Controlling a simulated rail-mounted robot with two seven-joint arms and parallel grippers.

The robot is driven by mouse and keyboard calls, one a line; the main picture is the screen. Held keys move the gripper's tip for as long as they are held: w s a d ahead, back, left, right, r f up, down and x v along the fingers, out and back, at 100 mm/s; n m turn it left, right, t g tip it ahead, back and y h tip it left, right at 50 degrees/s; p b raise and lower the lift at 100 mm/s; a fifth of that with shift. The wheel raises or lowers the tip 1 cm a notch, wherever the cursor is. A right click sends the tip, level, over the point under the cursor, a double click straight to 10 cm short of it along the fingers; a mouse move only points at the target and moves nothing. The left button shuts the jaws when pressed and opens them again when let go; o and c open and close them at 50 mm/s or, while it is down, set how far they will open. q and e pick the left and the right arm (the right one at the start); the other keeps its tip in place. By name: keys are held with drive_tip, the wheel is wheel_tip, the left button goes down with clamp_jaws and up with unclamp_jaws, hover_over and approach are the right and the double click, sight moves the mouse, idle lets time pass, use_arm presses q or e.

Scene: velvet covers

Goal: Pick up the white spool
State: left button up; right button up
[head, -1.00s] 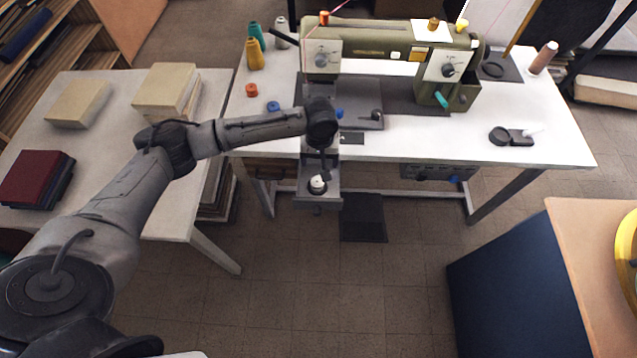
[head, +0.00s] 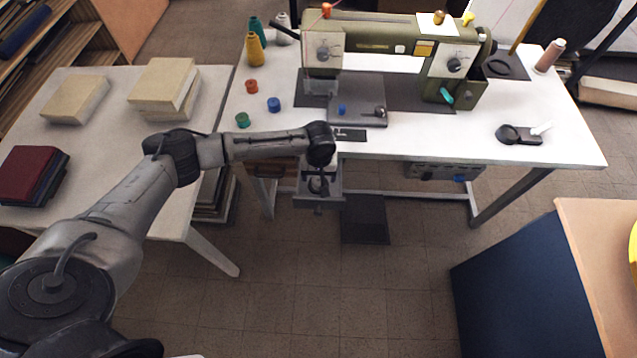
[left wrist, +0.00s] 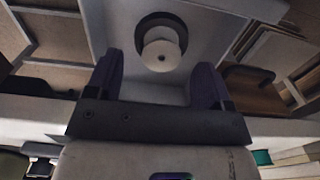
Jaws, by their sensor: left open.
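The white spool (left wrist: 161,50) shows in the left wrist view, in a dark round recess of the open drawer or small tray (left wrist: 215,45). In the head view this drawer (head: 333,199) sticks out below the table's front edge, and my gripper largely hides the spool there. My left gripper (left wrist: 160,72) is open, its two dark fingers to either side of the picture middle and the spool just beyond and between them. No contact can be made out. In the head view my left gripper (head: 317,178) hangs over the drawer. My right gripper is not in view.
The sewing machine (head: 380,38) stands on the white table (head: 440,140). Red (head: 251,86), blue (head: 274,104) and green (head: 242,120) spools lie at its left. A side table (head: 110,135) with books is at left, a dark blue cabinet (head: 520,290) at right.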

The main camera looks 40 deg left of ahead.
sight(318, 180)
use_arm(q)
wheel_tip(318, 180, down, 3)
drive_tip(key=shift+a+f+b, duration=0.1)
drive_tip(key=shift+b, duration=0.35)
drive_tip(key=shift+c, duration=0.4)
drive_tip(key=c, duration=0.9)
